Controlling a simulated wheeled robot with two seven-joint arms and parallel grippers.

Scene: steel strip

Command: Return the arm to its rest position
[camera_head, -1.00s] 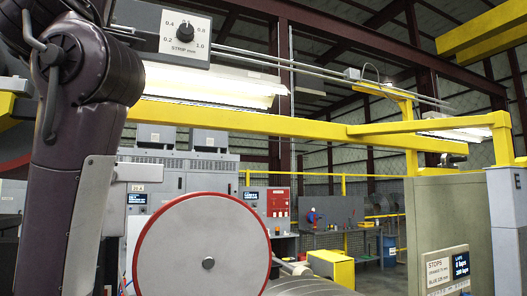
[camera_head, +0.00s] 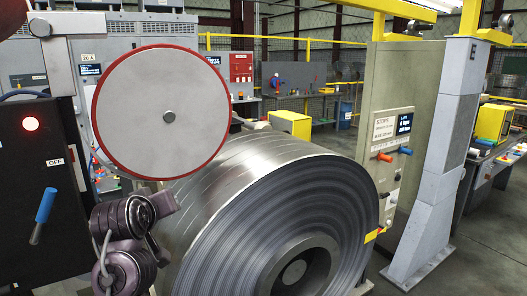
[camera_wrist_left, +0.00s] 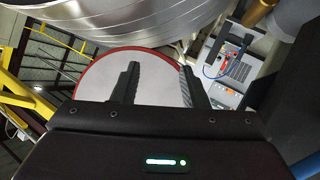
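My left arm (camera_head: 125,240) shows in the head view as dark purple, folded links at the lower left, in front of the steel coil. I cannot make out its gripper in that view. In the left wrist view the two black fingers of my left gripper (camera_wrist_left: 158,66) stand apart with nothing between them. Behind them is the grey disc with a red rim, which also shows in the head view (camera_head: 140,95). My right arm and gripper are not in view.
A large steel strip coil (camera_head: 250,165) fills the middle. A dark cabinet (camera_head: 35,130) with a blue lever (camera_head: 44,205) and red lamp stands at the left. A green panel (camera_head: 385,85) with orange and blue stops and a grey post (camera_head: 440,160) stand right. Floor shows between them and beyond.

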